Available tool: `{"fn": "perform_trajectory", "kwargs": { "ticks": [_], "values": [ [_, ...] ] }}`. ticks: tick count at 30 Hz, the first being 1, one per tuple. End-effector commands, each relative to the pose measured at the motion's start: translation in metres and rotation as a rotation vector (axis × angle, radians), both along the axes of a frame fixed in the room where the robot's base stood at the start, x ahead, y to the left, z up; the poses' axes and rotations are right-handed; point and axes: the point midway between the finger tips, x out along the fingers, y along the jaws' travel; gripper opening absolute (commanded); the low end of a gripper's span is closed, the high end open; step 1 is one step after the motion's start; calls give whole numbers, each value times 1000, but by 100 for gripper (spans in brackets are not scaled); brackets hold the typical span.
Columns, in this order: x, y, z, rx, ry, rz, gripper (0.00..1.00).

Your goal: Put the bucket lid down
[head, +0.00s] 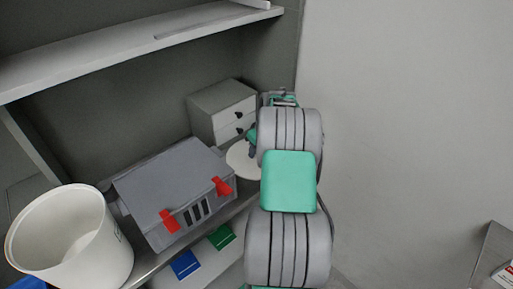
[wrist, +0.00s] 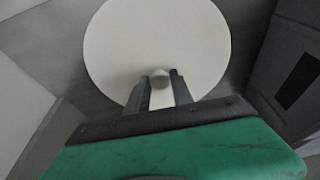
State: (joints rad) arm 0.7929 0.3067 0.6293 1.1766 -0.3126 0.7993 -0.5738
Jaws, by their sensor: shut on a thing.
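The round white bucket lid (wrist: 158,40) fills the upper middle of the wrist view. My gripper (wrist: 160,84) is shut on the lid's small knob, with a finger on each side of it. In the head view part of the lid (head: 240,158) shows just left of my arm, between the grey toolbox and the small drawer unit. I cannot tell whether the lid touches the shelf. The white bucket (head: 72,240) stands open at the lower left of the head view, apart from the lid.
A grey toolbox (head: 178,185) with red latches lies between bucket and lid. A drawer unit (head: 222,112) stands behind the lid. An upper shelf (head: 130,42) hangs above. Blue (head: 185,264) and green (head: 221,237) items are below the toolbox. A plain wall is at the right.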

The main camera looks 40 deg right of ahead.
Motion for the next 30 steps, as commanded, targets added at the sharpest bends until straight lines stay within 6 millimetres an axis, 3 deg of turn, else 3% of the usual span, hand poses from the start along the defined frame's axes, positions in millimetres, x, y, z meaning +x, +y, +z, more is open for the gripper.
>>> {"fn": "perform_trajectory", "kwargs": {
  "ticks": [9, 10, 17, 25, 30],
  "values": [
    [0, -1, -5, -2, -2, 0, 0],
    [0, -1, -4, -2, -2, 0, 29],
    [0, -1, -3, -2, -2, 0, 48],
    [0, -1, -1, -2, -2, 0, 50],
    [-4, -2, 18, -6, -5, -2, 50]
  ]
}}
